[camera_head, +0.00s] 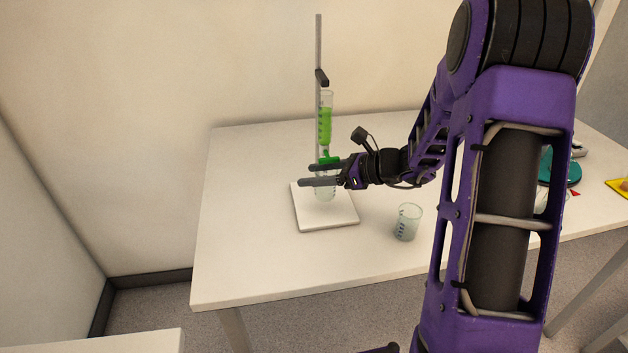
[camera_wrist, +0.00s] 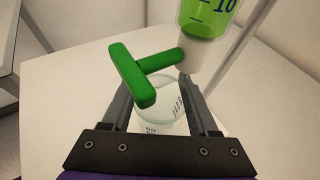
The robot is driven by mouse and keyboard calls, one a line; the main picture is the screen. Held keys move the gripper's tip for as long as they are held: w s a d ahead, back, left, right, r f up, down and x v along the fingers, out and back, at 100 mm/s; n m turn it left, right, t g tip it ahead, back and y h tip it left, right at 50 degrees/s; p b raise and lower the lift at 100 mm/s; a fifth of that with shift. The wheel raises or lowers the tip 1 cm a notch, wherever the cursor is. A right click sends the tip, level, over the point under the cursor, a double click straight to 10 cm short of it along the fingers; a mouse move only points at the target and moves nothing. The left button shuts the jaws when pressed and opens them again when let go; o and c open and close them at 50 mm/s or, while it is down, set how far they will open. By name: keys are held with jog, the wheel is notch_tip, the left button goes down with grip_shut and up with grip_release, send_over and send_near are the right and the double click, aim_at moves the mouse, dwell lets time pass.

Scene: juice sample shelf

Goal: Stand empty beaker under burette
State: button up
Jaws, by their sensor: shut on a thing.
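The burette (camera_head: 325,125) holds green liquid and is clamped upright on its stand, with a white base plate (camera_head: 342,219) below. Its green stopcock (camera_wrist: 135,77) and lower end show close in the wrist view. My gripper (camera_head: 320,175) is shut on a clear beaker (camera_head: 325,193), just under the burette. In the wrist view this beaker (camera_wrist: 163,118) sits between the fingers, below the stopcock, and looks empty. It is upright over the base plate; I cannot tell whether it touches the plate. A second beaker (camera_head: 407,222) stands on the table to the right, with what looks like pale contents.
The white table (camera_head: 250,220) is clear to the left of the stand and in front of it. At the right end are a teal object (camera_head: 561,170) and a yellow item (camera_head: 619,187), partly behind my arm. A wall stands behind the table.

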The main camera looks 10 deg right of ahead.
jog(key=shift+w, duration=1)
jog(key=shift+f, duration=1.75)
jog(key=shift+f+b, duration=0.15)
jog(key=shift+b, duration=0.15)
jog(key=o, duration=1.3)
jog(key=shift+o, duration=0.2)
